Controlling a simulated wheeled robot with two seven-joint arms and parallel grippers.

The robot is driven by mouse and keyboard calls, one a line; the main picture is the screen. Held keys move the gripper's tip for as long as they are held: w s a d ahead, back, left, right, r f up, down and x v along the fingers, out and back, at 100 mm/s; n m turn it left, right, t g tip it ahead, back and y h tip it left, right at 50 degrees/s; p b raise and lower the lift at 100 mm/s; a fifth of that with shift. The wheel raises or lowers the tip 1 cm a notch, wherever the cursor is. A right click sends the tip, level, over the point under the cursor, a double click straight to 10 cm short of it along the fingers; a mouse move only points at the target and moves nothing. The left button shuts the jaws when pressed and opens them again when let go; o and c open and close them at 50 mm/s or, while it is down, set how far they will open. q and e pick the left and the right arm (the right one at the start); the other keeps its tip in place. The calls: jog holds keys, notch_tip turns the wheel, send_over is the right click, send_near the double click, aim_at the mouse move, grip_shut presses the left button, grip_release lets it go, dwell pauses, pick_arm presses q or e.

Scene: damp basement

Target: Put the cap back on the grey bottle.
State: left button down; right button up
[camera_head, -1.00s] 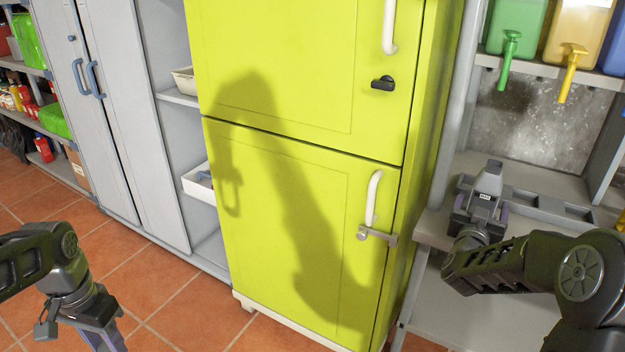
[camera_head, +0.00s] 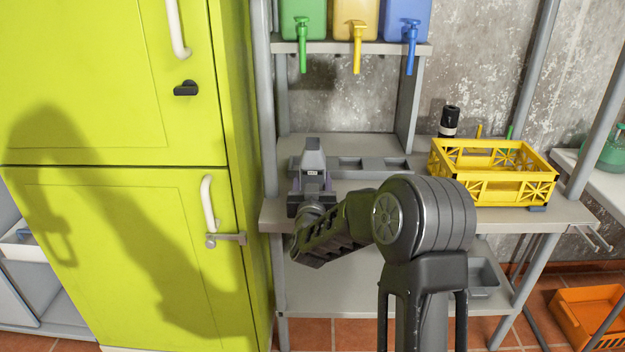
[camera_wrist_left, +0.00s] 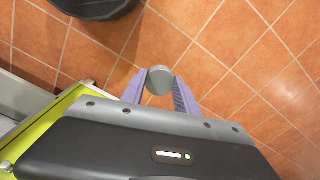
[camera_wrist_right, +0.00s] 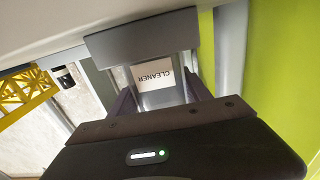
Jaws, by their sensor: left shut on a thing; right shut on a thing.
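The grey bottle (camera_head: 313,156) is upright at the left end of the workbench shelf, by the grey compartment tray (camera_head: 377,170). My right gripper (camera_head: 312,184) is shut on it. In the right wrist view the bottle (camera_wrist_right: 140,42) shows a white label reading "CLEANER" between the fingers. I cannot tell whether its base touches the shelf. My left gripper (camera_wrist_left: 159,88) is outside the head view; in the left wrist view it is shut on a round grey cap (camera_wrist_left: 160,77), held over the tiled floor, apart from the bottle.
The lime-green fridge (camera_head: 110,120) stands close left of the bottle. A yellow crate (camera_head: 492,189) and a dark bottle (camera_head: 449,123) are to the right on the shelf. Green, yellow and blue dispensers (camera_head: 355,20) hang above. My right arm covers the shelf's front middle.

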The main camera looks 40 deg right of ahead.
aim_at(313, 148)
jog(key=c, duration=0.6)
jog(key=shift+r, duration=0.1)
pick_arm(q)
jog(key=shift+r+p, duration=0.65)
jog(key=shift+p, duration=0.05)
pick_arm(e)
notch_tip(313, 148, up, 10)
jog(key=o, duration=1)
grip_shut()
pick_arm(q)
jog(key=shift+a, duration=0.1)
